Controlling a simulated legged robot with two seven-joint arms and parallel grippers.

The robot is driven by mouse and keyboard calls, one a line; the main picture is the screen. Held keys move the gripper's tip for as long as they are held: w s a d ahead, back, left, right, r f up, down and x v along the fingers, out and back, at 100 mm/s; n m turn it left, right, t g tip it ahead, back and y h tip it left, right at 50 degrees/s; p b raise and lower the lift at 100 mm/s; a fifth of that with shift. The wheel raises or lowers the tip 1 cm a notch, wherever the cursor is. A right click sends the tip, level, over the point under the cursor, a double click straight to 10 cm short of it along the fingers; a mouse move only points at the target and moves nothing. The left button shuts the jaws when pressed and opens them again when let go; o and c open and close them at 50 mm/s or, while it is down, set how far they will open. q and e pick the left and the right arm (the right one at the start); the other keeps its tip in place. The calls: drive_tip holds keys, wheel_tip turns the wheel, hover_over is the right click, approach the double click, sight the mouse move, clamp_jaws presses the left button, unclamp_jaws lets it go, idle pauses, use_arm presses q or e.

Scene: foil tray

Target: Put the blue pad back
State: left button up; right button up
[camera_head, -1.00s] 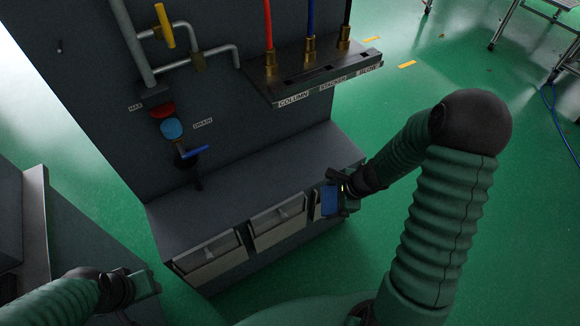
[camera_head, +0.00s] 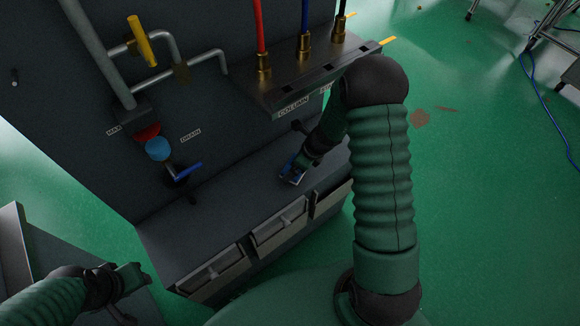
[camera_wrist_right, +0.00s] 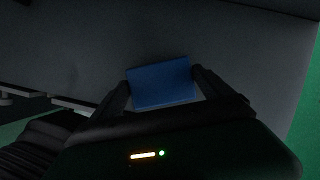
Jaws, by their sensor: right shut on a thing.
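The blue pad (camera_head: 292,171) is held by my right gripper (camera_head: 297,166) over the grey ledge (camera_head: 240,190) in the head view. In the right wrist view the blue pad (camera_wrist_right: 161,83) sits between the two dark fingers of my right gripper (camera_wrist_right: 163,88), which are shut on its left and right sides. I cannot tell whether the pad touches the ledge. My left gripper (camera_head: 135,277) is at the lower left, away from the pad; its jaw opening is too small to judge.
Drawers with handles (camera_head: 279,228) line the ledge's front. Behind it stand a blue-handled drain valve (camera_head: 187,172), a blue knob (camera_head: 158,148), a red knob (camera_head: 147,132) and grey pipes. A shelf (camera_head: 300,85) with red, blue and black hoses overhangs the right. The ledge's middle is bare.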

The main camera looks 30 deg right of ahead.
drive_tip(key=shift+w+a, duration=0.35)
drive_tip(key=shift+w, duration=0.3)
drive_tip(key=shift+w+f, duration=0.15)
drive_tip(key=shift+f, duration=0.25)
wheel_tip(320, 180, down, 3)
drive_tip(key=shift+b, duration=1.15)
drive_tip(key=shift+c, duration=0.6)
drive_tip(key=shift+a, duration=0.1)
drive_tip(key=o, duration=1)
drive_tip(key=shift+o, duration=0.2)
